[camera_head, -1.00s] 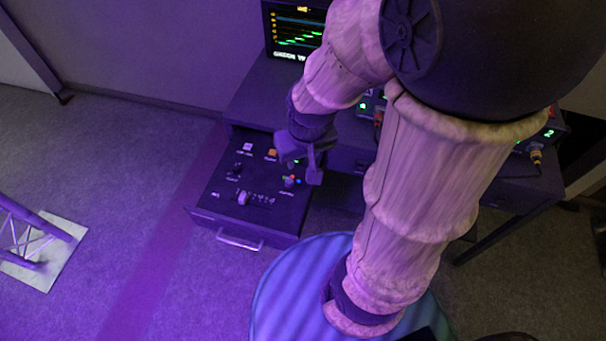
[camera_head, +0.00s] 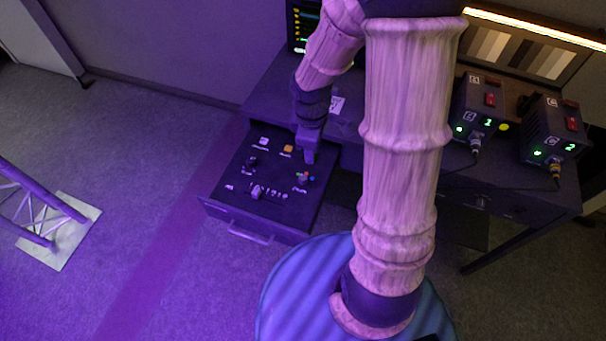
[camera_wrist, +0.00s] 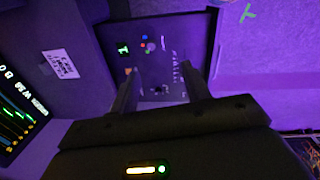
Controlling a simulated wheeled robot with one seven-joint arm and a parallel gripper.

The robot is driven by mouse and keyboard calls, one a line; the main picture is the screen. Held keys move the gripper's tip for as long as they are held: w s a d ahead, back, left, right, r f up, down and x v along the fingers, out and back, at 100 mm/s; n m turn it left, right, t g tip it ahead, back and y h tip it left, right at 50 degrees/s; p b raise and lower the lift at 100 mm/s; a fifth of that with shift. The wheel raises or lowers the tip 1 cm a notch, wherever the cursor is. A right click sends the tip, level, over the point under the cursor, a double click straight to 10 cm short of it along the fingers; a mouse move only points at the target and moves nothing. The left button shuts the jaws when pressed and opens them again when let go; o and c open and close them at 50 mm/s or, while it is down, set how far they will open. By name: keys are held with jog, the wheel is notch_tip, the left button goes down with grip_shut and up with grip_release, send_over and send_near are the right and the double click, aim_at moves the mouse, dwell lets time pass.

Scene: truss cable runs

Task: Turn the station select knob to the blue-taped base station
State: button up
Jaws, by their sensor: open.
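The dark control panel (camera_head: 235,190) lies in a pulled-out drawer. The station select knob (camera_head: 302,177) sits near its right side with small coloured dots around it. In the wrist view the knob area (camera_wrist: 149,46) shows red and blue dots beside a lit green "1". Which way the knob points is too small to tell. My gripper (camera_head: 308,158) hangs just behind the knob, apparently above the panel; in the wrist view my gripper (camera_wrist: 158,75) is open with nothing between its fingers. Base station 1 (camera_head: 478,108) and base station 2 (camera_head: 552,130) stand on the desk; blue tape is not clear.
A slider row (camera_head: 270,193), an orange button (camera_head: 287,148) and other controls share the panel. The drawer handle (camera_head: 250,233) faces the front. A monitor (camera_wrist: 20,105) stands beside my gripper in the wrist view. A truss (camera_head: 35,215) stands at left; the floor between is clear.

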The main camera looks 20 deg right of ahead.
aim_at(303, 177)
jog(key=w+f+n, duration=0.7)
jog(key=n, duration=0.5)
jog(key=shift+a+f+g+y, duration=0.15)
jog(key=shift+f+g+y, duration=0.15)
jog(key=shift+f+g, duration=0.1)
notch_tip(303, 177, down, 17)
jog(key=shift+w+f+b, duration=0.1)
jog(key=shift+f+b, duration=0.1)
jog(key=shift+b, duration=0.15)
jog(key=c, duration=1)
